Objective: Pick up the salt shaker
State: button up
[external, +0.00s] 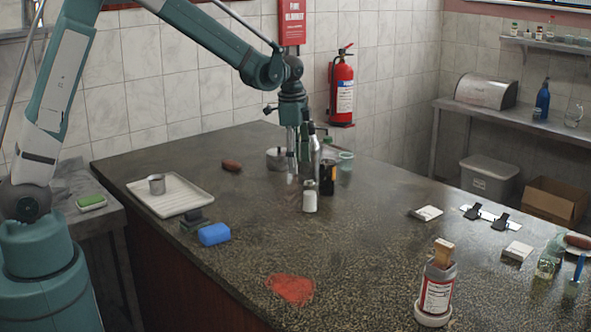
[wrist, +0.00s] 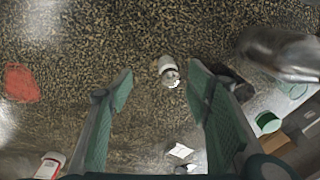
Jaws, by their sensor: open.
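The salt shaker (external: 310,198) is a small white shaker with a grey top, upright on the dark speckled counter. In the wrist view the shaker (wrist: 169,72) shows between and beyond the fingertips, with its cap toward the camera. My gripper (external: 300,172) points down just above and behind the shaker in the external view. In the wrist view my gripper (wrist: 161,76) has its two green fingers spread wide with nothing between them. I cannot tell the exact height gap to the shaker.
A dark bottle (external: 327,180) stands close right of the shaker, with a tall metallic bottle (wrist: 282,54) beside it. A round metal weight (external: 275,160) is behind left.

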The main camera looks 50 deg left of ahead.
jog(key=m+g, duration=0.1)
jog(key=m, duration=0.1)
send_over(310, 200)
jog(key=w+a, duration=0.2)
notch_tip(310, 200, down, 8)
jog(key=shift+s+d+r, duration=0.1)
jog(key=shift+r, duration=0.05)
jog(key=shift+f, duration=1.25)
jog(key=shift+f, duration=0.1)
jog(key=shift+s+f+p, duration=0.1)
jog(key=shift+f+p, duration=0.35)
jog(key=shift+f, duration=2.1)
jog(key=shift+c, duration=0.7)
jog(key=c, duration=1)
